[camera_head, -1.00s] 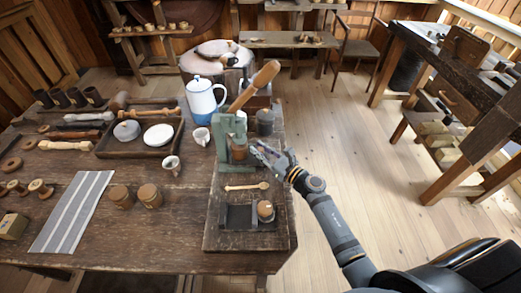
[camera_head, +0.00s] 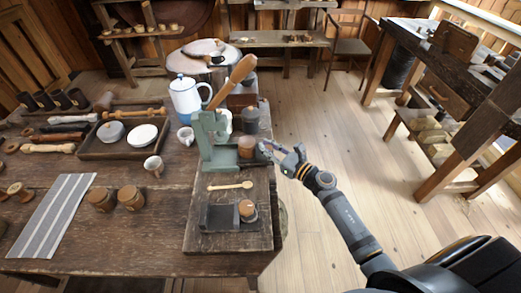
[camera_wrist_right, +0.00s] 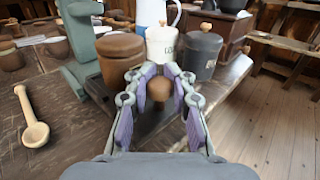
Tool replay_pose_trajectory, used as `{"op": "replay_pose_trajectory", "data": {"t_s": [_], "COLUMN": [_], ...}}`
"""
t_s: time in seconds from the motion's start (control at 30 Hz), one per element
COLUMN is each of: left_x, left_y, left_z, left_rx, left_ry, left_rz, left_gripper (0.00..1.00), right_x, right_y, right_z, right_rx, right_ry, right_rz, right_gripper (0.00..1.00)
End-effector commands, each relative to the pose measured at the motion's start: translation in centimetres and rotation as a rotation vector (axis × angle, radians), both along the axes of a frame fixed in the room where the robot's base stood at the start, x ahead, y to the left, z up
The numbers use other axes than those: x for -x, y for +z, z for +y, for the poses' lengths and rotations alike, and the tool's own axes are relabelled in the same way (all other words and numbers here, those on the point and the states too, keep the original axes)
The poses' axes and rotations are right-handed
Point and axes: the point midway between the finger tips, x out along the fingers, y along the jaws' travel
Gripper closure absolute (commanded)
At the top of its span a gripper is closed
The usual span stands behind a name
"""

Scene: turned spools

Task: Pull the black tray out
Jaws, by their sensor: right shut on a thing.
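My right gripper (camera_head: 266,150) is beside the green press (camera_head: 212,142). In the right wrist view its purple-padded fingers (camera_wrist_right: 159,95) are closed around a round wooden knob (camera_wrist_right: 159,88). A dark tray (camera_head: 250,163) shows as a thin edge under a brown wooden pot (camera_head: 246,147), sticking out of the press on its right side. The pot also shows in the wrist view (camera_wrist_right: 119,56). The fingers hide most of the tray and the join between knob and tray. My left gripper is out of view.
A white lidded jar (camera_wrist_right: 164,45) and a grey lidded jar (camera_wrist_right: 202,54) stand just behind the gripper. A wooden spoon (camera_head: 231,186), a flat black square piece (camera_head: 219,217) and a small jar (camera_head: 248,210) lie in front of the press. The floor right of the table is clear.

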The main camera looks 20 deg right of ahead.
Motion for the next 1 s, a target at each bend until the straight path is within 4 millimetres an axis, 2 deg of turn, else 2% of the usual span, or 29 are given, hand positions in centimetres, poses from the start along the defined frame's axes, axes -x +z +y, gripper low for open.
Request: {"op": "replay_pose_trajectory", "data": {"t_s": [0.13, 0.3, 0.33, 0.4, 0.77, 0.87, 1.0], "left_x": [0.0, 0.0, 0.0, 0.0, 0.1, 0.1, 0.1], "left_y": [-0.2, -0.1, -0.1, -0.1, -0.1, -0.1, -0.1], "left_z": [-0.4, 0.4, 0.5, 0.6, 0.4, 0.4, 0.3], "left_rx": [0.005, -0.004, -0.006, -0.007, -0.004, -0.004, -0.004], "left_ry": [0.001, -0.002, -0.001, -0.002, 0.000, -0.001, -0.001], "left_rz": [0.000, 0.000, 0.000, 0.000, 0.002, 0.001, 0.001], "left_gripper": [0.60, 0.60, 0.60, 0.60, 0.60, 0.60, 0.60], "right_x": [0.3, 0.3, 0.3, 0.3, 0.6, 2.0, 4.9], "right_y": [-0.4, -0.5, -0.5, -0.5, -0.3, -0.4, -0.4], "right_z": [-0.1, -0.1, -0.1, -0.1, -0.4, -1.1, -2.6], "right_rx": [-0.002, -0.001, -0.001, -0.001, 0.001, 0.003, 0.004], "right_ry": [0.005, 0.006, 0.006, 0.006, 0.003, 0.005, 0.007], "right_rz": [0.009, 0.010, 0.011, 0.010, 0.006, 0.008, 0.013], "right_gripper": [1.00, 1.00, 0.79, 0.69, 0.69, 0.69, 0.69]}}
